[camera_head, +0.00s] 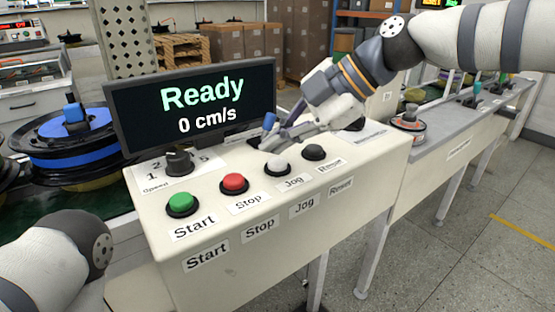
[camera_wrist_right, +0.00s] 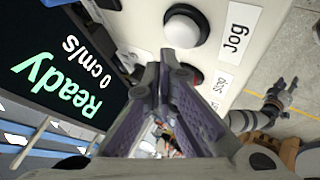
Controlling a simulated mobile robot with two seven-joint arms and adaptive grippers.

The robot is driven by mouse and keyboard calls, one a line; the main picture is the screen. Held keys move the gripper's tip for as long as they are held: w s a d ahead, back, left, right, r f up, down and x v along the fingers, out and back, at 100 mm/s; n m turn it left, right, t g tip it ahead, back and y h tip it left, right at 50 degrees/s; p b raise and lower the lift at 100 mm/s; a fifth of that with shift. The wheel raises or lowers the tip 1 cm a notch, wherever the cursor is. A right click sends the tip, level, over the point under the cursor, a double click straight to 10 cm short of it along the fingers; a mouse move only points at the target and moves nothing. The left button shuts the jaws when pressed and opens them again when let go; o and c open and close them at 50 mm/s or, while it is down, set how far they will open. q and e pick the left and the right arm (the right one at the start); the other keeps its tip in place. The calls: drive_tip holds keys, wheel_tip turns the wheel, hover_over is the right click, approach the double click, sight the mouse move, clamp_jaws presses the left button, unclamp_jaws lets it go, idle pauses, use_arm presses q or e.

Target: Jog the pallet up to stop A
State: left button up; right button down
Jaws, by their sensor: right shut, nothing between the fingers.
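The cream control panel (camera_head: 290,215) carries a green Start button (camera_head: 181,201), a red Stop button (camera_head: 234,183), a white Jog button (camera_head: 277,167) and a dark Reset button (camera_head: 314,152). My right gripper (camera_head: 268,140) is shut and empty, its tips just behind the Jog button. In the right wrist view its closed tips (camera_wrist_right: 166,68) are near the white button (camera_wrist_right: 187,26); contact cannot be told. My left gripper (camera_wrist_right: 284,92) shows there, small, with fingers apart. A blue-and-black wheel-like unit (camera_head: 75,140) stands at left on the line; the pallet and stop A cannot be made out.
The screen (camera_head: 195,102) reads "Ready, 0 cm/s" behind the panel. A speed knob (camera_head: 178,160) stands left of the buttons. A grey bench (camera_head: 450,115) with small parts extends right. The floor at right is clear.

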drive_tip(key=shift+f, duration=0.1)
drive_tip(key=shift+f, duration=0.35)
